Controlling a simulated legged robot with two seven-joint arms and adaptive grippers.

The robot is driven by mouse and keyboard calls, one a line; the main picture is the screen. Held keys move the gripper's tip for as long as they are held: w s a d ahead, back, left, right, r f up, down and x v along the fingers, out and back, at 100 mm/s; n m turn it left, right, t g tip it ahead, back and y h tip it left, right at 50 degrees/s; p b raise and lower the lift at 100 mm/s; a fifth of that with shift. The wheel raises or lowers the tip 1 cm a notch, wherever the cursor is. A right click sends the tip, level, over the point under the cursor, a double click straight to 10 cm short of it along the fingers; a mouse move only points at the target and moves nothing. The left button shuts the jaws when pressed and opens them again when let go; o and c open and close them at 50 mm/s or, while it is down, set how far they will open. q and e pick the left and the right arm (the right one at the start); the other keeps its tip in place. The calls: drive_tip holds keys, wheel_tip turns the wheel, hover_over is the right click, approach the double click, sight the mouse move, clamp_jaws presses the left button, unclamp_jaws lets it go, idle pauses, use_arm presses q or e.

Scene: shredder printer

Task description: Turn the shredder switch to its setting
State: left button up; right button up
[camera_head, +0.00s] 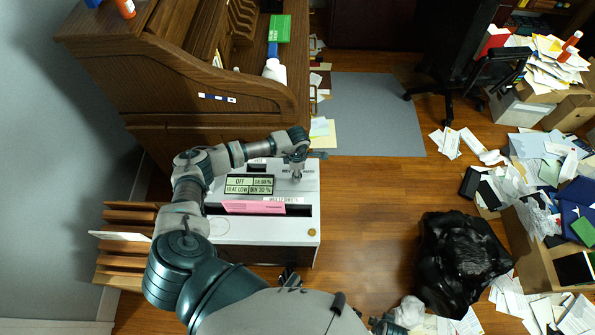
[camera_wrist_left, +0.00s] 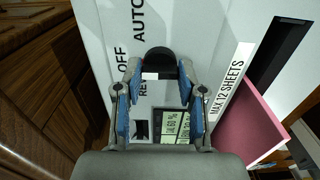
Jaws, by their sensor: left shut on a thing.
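The labels OFF, AUTO and a partly covered REV surround the knob. Only a dark part, perhaps of my right gripper (camera_head: 385,325), shows at the bottom edge; its jaws cannot be made out.
A pink sheet (camera_head: 253,207) stands in the shredder's slot. The wooden roll-top desk (camera_head: 170,90) is behind and left. A black bag (camera_head: 460,262) lies on the floor to the right, with boxes and paper piles beyond. Wood floor (camera_head: 365,200) between is clear.

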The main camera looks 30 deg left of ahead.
use_arm(q)
drive_tip(key=shift+a, duration=0.15)
drive_tip(key=o, duration=1.1)
drive_tip(key=shift+o, duration=0.2)
drive_tip(key=shift+r, duration=0.2)
wheel_tip(320, 180, up, 12)
drive_tip(key=shift+f, duration=0.25)
